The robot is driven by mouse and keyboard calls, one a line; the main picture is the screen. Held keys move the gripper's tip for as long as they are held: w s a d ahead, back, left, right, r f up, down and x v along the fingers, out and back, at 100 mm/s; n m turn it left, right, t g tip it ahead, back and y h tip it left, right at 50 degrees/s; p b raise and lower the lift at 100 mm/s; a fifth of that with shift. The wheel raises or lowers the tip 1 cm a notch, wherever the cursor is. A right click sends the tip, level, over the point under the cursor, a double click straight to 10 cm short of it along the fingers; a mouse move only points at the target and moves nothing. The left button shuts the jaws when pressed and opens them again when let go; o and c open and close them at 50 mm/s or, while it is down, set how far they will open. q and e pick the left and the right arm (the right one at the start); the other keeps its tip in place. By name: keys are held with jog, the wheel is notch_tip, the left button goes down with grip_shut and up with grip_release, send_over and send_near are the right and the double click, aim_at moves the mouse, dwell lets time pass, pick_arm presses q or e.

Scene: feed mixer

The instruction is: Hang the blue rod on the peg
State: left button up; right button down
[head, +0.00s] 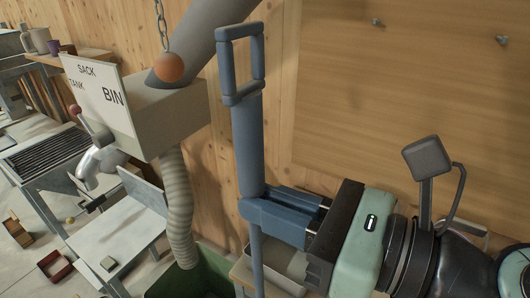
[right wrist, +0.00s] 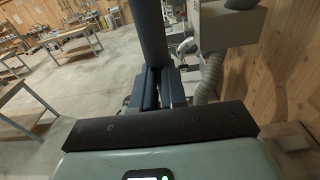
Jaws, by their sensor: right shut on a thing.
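The blue rod (head: 248,145) stands nearly upright, with a rectangular loop handle at its top, and a thinner shaft runs down below my gripper. My right gripper (head: 258,212) comes in from the right and is shut on the rod below its thick part. In the right wrist view the rod (right wrist: 150,35) rises between the fingers (right wrist: 152,90). Two small metal pegs show on the wooden wall panel: one peg (head: 377,23) at upper middle and another peg (head: 502,40) at upper right. The rod is left of both and apart from them. My left gripper is not in view.
A box with a sign reading SACK, TANK, BIN (head: 100,95) and a ribbed hose (head: 178,200) stand left of the rod. A chain with an orange ball (head: 169,67) hangs there. A green bin (head: 205,275) is below. The panel (head: 420,90) around the pegs is clear.

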jog(key=shift+s+r, duration=0.35)
jog(key=shift+r, duration=0.5)
jog(key=shift+w+d, duration=0.2)
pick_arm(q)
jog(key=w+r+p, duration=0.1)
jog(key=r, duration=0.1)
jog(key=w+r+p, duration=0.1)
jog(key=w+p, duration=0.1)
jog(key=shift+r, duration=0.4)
pick_arm(e)
jog(key=w+d, duration=0.9)
jog(key=w, duration=0.5)
jog(key=shift+d, duration=0.25)
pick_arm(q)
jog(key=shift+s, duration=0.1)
pick_arm(e)
jog(key=shift+s, duration=0.1)
